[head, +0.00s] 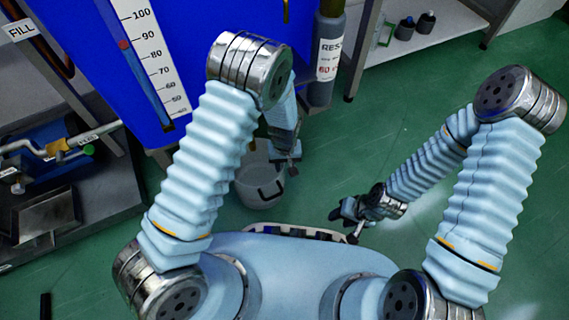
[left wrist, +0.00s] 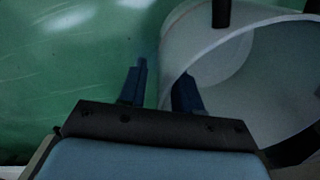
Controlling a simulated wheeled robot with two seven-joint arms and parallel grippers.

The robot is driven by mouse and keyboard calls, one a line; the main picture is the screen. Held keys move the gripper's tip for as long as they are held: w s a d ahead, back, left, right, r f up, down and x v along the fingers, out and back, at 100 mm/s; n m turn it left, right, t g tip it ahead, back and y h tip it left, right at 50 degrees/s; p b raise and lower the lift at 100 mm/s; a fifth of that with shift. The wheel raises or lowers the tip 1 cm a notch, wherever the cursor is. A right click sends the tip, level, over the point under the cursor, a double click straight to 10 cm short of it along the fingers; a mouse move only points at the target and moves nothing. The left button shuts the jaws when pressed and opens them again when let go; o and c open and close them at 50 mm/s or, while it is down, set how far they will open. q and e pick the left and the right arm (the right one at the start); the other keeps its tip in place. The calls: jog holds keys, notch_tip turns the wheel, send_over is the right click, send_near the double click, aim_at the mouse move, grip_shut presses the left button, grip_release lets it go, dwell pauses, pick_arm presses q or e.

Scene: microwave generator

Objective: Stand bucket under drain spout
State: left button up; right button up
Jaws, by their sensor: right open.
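The pale grey bucket (head: 256,190) with a dark handle stands upright on the green floor, below the blue tank. My left gripper (head: 284,164) is at the bucket's upper right rim. In the left wrist view, the bucket (left wrist: 220,55) fills the right side. There, one finger of my left gripper (left wrist: 162,75) is outside the wall and the other is inside, with a gap visible. My right gripper (head: 346,222) is open and empty, right of the bucket. A pipe with a yellow lever and green end (head: 88,150) is at left; I cannot tell whether it is the drain spout.
The blue tank (head: 100,75) with a level scale stands at the back. A grey cylinder (head: 325,60) with a label is right of it. A shelf (head: 440,25) with small dark bottles is at the upper right. A dark metal bench (head: 110,190) is at left. Green floor is free at right.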

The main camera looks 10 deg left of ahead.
pick_arm(q)
notch_tip(320, 180, up, 12)
jog(key=p, duration=0.3)
jog(key=shift+f, duration=0.1)
jog(key=shift+r, duration=0.3)
jog(key=shift+s+f, duration=0.1)
